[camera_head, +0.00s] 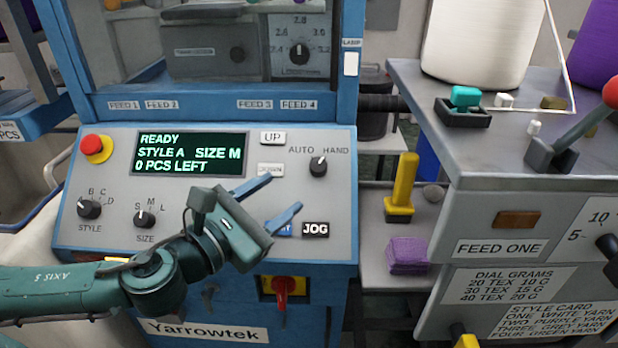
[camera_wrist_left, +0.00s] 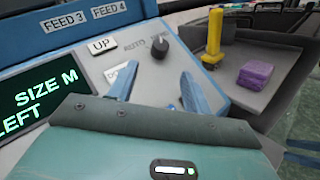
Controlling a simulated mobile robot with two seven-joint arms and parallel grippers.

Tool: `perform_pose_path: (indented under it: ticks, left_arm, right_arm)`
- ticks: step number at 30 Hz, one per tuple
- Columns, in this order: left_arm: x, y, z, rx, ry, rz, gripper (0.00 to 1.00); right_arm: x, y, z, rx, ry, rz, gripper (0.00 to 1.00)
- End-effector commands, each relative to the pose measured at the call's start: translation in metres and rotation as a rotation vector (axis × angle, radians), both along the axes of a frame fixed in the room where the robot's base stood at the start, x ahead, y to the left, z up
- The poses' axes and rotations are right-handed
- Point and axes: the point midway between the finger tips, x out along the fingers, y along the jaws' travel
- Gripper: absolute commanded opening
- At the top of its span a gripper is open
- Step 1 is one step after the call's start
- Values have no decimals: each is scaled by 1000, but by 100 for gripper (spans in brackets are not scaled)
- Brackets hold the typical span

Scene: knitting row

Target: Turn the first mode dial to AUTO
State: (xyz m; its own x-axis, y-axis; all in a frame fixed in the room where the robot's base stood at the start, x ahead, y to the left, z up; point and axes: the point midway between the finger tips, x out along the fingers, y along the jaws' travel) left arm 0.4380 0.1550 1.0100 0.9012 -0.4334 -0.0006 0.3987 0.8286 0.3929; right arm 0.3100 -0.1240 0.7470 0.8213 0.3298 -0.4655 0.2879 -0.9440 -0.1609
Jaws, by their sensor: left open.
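The mode dial (camera_head: 318,166) is a small black knob under the words AUTO and HAND, at the right of the grey control panel (camera_head: 100,222). Its light pointer mark looks turned up and to the right, toward HAND. In the left wrist view the dial (camera_wrist_left: 160,49) stands beyond the fingertips, and the arm does not cover it. My left gripper (camera_head: 283,196) is open and empty, with two blue fingers over the panel, below and left of the dial and apart from it. It also shows in the left wrist view (camera_wrist_left: 158,82). My right gripper is not in view.
The UP button (camera_head: 272,137) and the partly covered DOWN button (camera_head: 270,170) lie left of the dial. The JOG button (camera_head: 315,229) is below it. STYLE (camera_head: 89,208) and SIZE (camera_head: 145,218) dials sit at left. A yellow-handled tool (camera_head: 402,188) and purple block (camera_head: 408,255) stand right.

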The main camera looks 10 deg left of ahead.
Motion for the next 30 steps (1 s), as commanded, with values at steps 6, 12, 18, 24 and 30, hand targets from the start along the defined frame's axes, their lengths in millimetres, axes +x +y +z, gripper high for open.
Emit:
perform_pose_path:
  ticks: [6, 12, 18, 24, 30]
  left_arm:
    - [43, -21, 5, -3, -2, -2, 50]
    - [67, -33, 3, -2, 0, -2, 50]
    - [76, -37, 3, -2, 0, -2, 50]
    - [76, -37, 2, -2, 0, -1, 50]
    - [76, -37, 2, -2, 0, -1, 37]
  right_arm:
    - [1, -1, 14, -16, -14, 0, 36]
    - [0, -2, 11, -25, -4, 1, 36]
    - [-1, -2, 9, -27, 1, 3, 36]
    - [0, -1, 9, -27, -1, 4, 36]
    - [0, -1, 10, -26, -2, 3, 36]
